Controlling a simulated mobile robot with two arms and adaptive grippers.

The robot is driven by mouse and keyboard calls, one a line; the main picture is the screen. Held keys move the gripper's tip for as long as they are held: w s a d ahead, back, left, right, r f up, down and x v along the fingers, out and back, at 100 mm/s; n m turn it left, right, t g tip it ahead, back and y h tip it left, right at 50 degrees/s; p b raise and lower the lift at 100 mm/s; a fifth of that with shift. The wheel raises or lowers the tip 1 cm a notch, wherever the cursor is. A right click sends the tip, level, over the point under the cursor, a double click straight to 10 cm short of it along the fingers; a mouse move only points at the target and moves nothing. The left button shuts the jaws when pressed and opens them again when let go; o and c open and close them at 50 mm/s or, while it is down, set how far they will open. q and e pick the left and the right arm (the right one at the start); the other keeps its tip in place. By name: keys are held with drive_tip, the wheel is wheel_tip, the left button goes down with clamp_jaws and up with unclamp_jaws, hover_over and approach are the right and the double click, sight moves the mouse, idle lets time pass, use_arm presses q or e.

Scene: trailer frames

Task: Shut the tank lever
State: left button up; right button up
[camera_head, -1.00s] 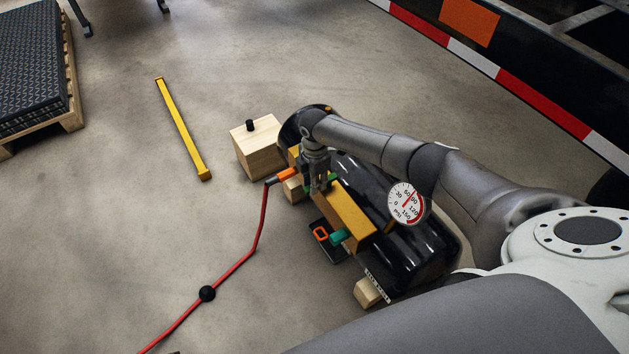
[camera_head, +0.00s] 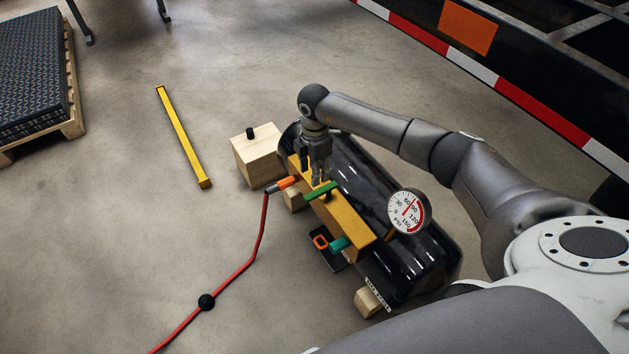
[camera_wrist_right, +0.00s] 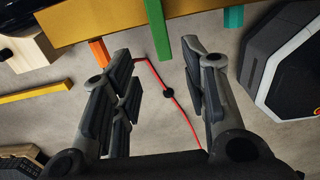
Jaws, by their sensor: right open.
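The black tank (camera_head: 375,200) lies on the floor with a brass-yellow block (camera_head: 345,222) along its side. A green lever (camera_head: 321,191) sits on top of the block and points across it. My right gripper (camera_head: 320,181) is just above the lever, pointing down. In the right wrist view the right gripper (camera_wrist_right: 165,85) is open and empty. The green lever (camera_wrist_right: 159,35) shows there beyond the fingertips, between their lines, apart from them as far as I can tell. My left gripper is not in view.
An orange hose end (camera_head: 287,183) with a red hose (camera_head: 265,225) is at the block's far end. A teal piece (camera_head: 340,243) sticks out nearer. A pressure gauge (camera_head: 407,212) stands on the tank. A wooden box (camera_head: 257,155) is behind. Floor to the left is mostly clear.

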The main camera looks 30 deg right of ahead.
drive_tip(key=shift+r, duration=1.4)
